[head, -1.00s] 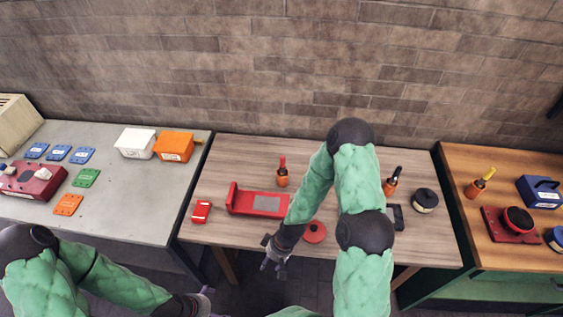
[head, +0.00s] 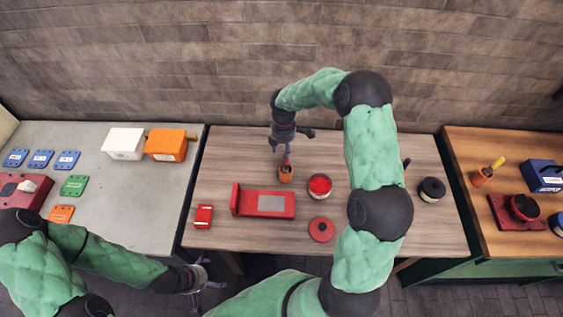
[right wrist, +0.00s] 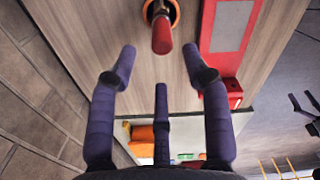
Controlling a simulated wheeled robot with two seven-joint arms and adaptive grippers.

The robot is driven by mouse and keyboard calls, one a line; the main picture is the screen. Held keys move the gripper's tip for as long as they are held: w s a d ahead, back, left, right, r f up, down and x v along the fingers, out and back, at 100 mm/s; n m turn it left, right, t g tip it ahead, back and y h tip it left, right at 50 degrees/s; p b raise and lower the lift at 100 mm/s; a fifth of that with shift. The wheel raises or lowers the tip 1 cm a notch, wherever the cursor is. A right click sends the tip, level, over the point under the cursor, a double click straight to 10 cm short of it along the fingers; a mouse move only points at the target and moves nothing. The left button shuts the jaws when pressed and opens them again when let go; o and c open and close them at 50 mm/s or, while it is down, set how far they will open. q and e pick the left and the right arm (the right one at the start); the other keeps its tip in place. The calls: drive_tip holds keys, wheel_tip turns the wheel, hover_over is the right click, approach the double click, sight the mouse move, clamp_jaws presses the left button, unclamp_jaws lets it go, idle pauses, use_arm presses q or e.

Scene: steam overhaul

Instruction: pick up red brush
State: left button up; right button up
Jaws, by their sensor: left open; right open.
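The red brush (head: 287,160) stands upright in a small orange pot (head: 286,174) at the back of the middle table. In the right wrist view the red brush (right wrist: 162,36) shows end-on in its round holder, ahead of the fingers. My right gripper (head: 288,146) is open and just above and behind the brush, with its fingers pointing down; the wrist view shows the open fingers (right wrist: 145,75) with nothing between them. My left gripper (head: 205,277) is open and empty at the front left, off the table.
A red tray-like stand (head: 263,204), a red box (head: 204,216), a red-topped tin (head: 320,186) and a red lid (head: 321,229) lie in front of the pot. A dark round tin (head: 431,189) stands to the right. The back left of the table is clear.

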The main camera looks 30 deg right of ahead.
sight(286, 164)
drive_tip(key=f, duration=0.4)
drive_tip(key=shift+s+f, duration=0.3)
drive_tip(key=shift+s, duration=0.05)
drive_tip(key=shift+w+f, duration=0.1)
drive_tip(key=shift+f, duration=0.15)
drive_tip(key=shift+s+d+f, duration=0.15)
drive_tip(key=shift+s+f, duration=0.1)
drive_tip(key=shift+f, duration=0.15)
drive_tip(key=f, duration=0.4)
drive_tip(key=shift+d+f, duration=0.2)
drive_tip(key=shift+d, duration=0.15)
drive_tip(key=shift+c, duration=0.3)
clamp_jaws()
